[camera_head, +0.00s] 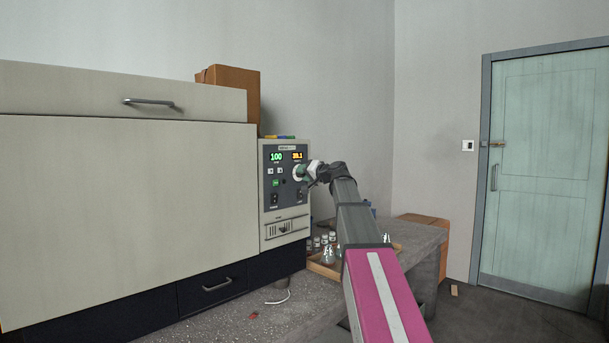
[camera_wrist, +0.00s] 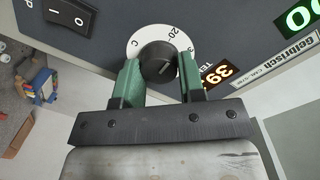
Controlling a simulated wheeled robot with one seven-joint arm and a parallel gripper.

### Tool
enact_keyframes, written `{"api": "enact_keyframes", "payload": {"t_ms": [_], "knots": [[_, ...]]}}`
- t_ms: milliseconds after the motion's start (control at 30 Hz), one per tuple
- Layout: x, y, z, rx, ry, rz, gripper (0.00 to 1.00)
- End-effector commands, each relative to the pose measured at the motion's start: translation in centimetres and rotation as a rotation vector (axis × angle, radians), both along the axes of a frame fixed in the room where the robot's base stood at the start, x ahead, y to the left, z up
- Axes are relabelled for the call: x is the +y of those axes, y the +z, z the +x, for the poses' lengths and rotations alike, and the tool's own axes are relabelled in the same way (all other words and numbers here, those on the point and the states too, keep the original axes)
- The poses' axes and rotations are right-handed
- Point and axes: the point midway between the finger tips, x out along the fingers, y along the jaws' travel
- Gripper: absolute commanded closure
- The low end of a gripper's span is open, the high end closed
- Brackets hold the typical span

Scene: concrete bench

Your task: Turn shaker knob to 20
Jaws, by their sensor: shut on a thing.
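The shaker (camera_head: 195,190) is a large cream cabinet on the bench, with a grey control panel (camera_head: 265,215) at its right end. In the wrist view a black round knob (camera_wrist: 158,62) sits on a white dial (camera_wrist: 150,35) marked C and 20, with another mark starting with 3 partly cut off. The knob's pale pointer line slants toward the upper right. My gripper (camera_wrist: 160,82) has green fingers on either side of the knob and is shut on it. In the head view my gripper (camera_head: 304,173) covers the knob.
The panel shows a green display (camera_head: 277,157) reading 100 and an orange display (camera_head: 298,155), partly cut off in the wrist view. A wooden tray (camera_head: 324,268) with several glass bottles stands below right. A cardboard box (camera_head: 235,88) is on top.

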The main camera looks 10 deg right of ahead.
Motion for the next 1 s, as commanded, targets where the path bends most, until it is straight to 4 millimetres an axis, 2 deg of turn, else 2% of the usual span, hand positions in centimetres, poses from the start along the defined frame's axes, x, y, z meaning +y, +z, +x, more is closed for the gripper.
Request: {"api": "enact_keyframes", "payload": {"t_ms": [300,867,900,967,1000], "knots": [[0.02,-0.16,-0.15,-0.073,0.0,-0.107,0.87],[0.02,-0.18,-0.16,-0.09,0.001,-0.13,0.87],[0.02,-0.18,-0.16,-0.089,0.001,-0.131,0.54],[0.03,-0.17,-0.15,-0.089,0.001,-0.13,0.38],[0.03,-0.15,-0.14,-0.09,0.001,-0.129,0.38]]}}
